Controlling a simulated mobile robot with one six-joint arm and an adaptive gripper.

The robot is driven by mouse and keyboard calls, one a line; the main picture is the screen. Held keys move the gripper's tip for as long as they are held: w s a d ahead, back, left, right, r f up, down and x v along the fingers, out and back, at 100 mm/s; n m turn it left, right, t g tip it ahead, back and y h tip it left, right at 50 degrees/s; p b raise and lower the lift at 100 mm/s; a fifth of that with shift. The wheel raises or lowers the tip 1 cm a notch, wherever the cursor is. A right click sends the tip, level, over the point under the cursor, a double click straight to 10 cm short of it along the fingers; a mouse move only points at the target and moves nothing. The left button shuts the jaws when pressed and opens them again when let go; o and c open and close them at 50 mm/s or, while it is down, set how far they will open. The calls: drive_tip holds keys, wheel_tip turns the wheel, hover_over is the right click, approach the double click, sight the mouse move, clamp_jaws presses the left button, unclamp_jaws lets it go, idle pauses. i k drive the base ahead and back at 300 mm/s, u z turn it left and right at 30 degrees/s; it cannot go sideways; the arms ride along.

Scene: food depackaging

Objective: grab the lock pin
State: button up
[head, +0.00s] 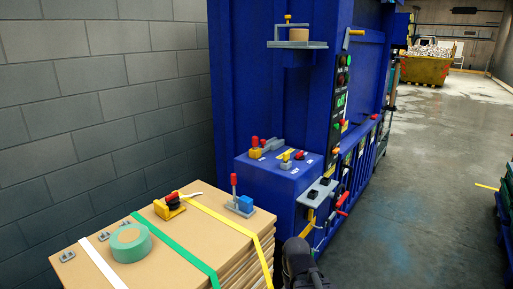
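I cannot tell for sure which part is the lock pin. An upright red-topped pin (234,183) stands on a grey and blue base (241,205) at the right end of the cardboard stack. Other small red-topped parts (255,142) sit on the blue machine's lower ledge. A small yellow-topped upright part (288,19) stands at the upper grey shelf. My gripper (298,258) shows as a dark shape at the bottom edge, right of the stack and apart from these parts. Its fingers are too unclear to show whether it is open or shut.
The cardboard stack (160,243) carries straps, a green tape roll (130,242) and a red-black tool on a yellow base (169,206). The blue machine (262,90) has protruding levers and a small grey shelf (318,192). Open floor (420,190) lies to the right.

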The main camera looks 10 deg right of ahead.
sight(255, 139)
drive_tip(key=z, duration=0.45)
drive_tip(key=k, duration=1.25)
drive_tip(key=z, duration=0.35)
drive_tip(key=i, duration=1.9)
drive_tip(key=u, duration=0.65)
drive_tip(key=i, duration=0.75)
drive_tip(key=u, duration=0.2)
